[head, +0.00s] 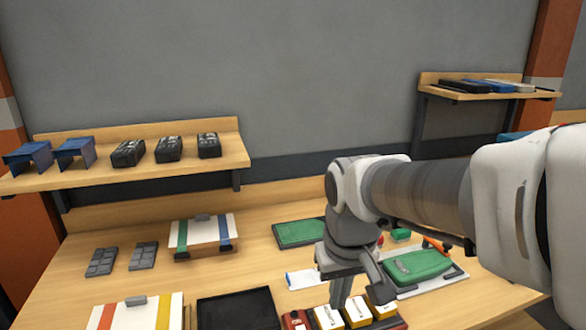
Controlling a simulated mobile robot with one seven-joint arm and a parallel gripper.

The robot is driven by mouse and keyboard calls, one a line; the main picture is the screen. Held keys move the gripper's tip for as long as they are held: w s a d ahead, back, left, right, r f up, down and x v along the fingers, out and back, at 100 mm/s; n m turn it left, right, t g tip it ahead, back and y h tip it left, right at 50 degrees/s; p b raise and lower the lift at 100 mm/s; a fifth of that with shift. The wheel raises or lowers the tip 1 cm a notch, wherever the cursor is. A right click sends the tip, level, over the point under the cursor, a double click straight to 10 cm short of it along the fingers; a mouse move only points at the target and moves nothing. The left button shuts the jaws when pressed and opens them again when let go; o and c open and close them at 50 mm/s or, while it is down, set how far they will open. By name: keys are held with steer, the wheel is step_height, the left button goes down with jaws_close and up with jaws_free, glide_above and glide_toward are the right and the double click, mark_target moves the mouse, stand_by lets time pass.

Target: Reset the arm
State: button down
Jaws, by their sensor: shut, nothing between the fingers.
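My arm reaches in from the right and bends down over the workbench (85,272). My gripper (340,303) points down at the end of it, shut and empty. Its tips are just behind or above a row of small yellow and white boxes (328,318) at the front edge of the picture. I cannot tell the exact gap between the tips and the boxes. My wrist and forearm hide part of the bench behind them.
A green case (418,265) on a grey tray lies right of my gripper. A green panel (300,233) lies behind it, a black tray (238,310) to its left. Striped white boxes (203,232) stand further left. Wall shelves (130,178) hold black and blue items.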

steer(key=s+d+r+m+t, duration=0.2)
steer(key=s+d, duration=0.4)
steer(key=s, duration=0.3)
steer(key=shift+s+d+r+t, duration=0.15)
steer(key=shift+r+t, duration=0.45)
steer(key=shift+t, duration=0.1)
